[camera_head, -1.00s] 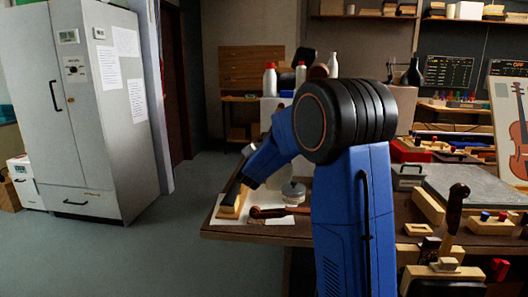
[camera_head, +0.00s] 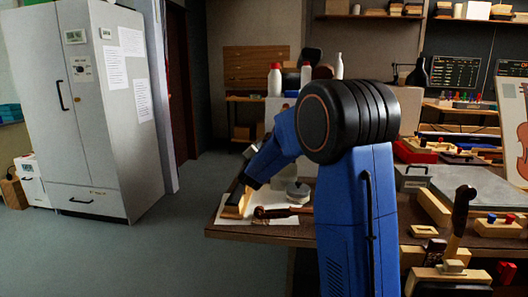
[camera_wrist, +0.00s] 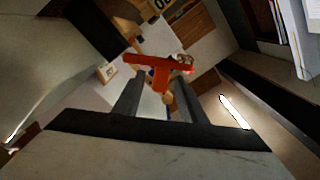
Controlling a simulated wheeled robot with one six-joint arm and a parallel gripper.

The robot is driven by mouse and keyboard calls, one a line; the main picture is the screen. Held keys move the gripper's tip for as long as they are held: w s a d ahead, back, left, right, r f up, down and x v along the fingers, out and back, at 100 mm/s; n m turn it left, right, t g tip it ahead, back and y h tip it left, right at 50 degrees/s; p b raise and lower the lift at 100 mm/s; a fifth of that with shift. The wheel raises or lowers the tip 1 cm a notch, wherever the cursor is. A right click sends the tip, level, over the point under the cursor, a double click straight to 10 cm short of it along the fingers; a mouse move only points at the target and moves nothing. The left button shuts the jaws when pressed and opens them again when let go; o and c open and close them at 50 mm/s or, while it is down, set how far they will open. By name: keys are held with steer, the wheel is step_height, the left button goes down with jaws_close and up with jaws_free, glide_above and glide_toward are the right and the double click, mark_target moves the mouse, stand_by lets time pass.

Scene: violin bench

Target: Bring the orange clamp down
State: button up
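The orange clamp (camera_wrist: 162,62) shows in the wrist view, with a bar across the picture and a stem pointing back between my fingers. My gripper (camera_wrist: 161,80) has its two dark fingers apart on either side of the stem, with a gap visible on the left. The bar is just beyond the fingertips; I cannot tell whether anything touches. In the head view my gripper (camera_head: 248,172) points down over the left corner of the bench, its fingers unclear. I cannot make out the clamp there.
The bench (camera_head: 240,233) has a wooden block (camera_head: 236,207), a violin scroll (camera_head: 280,212) and a round pale container (camera_head: 298,192) near my gripper. Blocks and tools crowd its right side. A grey cabinet (camera_head: 125,150) stands left, with open floor (camera_head: 140,255) between.

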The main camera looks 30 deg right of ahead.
steer(key=shift+s, duration=0.1)
steer(key=v, duration=1.7)
steer(key=shift+a, duration=0.2)
